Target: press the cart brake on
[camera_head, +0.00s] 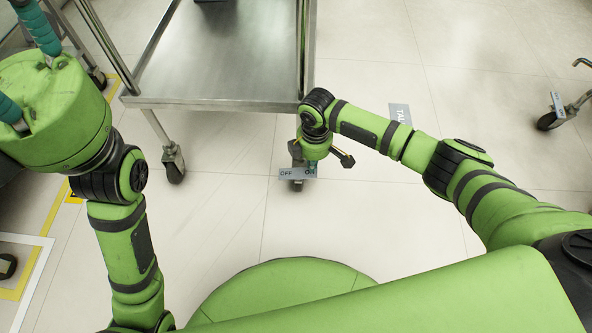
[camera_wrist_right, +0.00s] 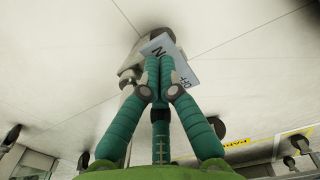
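The steel cart (camera_head: 215,103) stands at the upper middle of the head view. Its near right caster carries a blue-grey brake pedal plate (camera_head: 288,174) lettered OFF on the left and ON on the right. My right gripper (camera_head: 312,158) points down over the ON end. In the right wrist view, its teal fingers (camera_wrist_right: 157,65) are drawn together and empty, in front of the brake plate (camera_wrist_right: 185,76), covering part of the lettering. I cannot tell whether they touch it. My left gripper (camera_head: 22,70) is at the far left, its visible teal fingers spread and empty, away from the brake.
The cart's near left caster (camera_head: 174,165) stands on the pale tiled floor. Another caster with a similar plate (camera_head: 557,103) is at the right edge. A floor label (camera_head: 400,113) lies right of the cart. Yellow floor tape (camera_head: 42,255) runs at the left. Floor between is clear.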

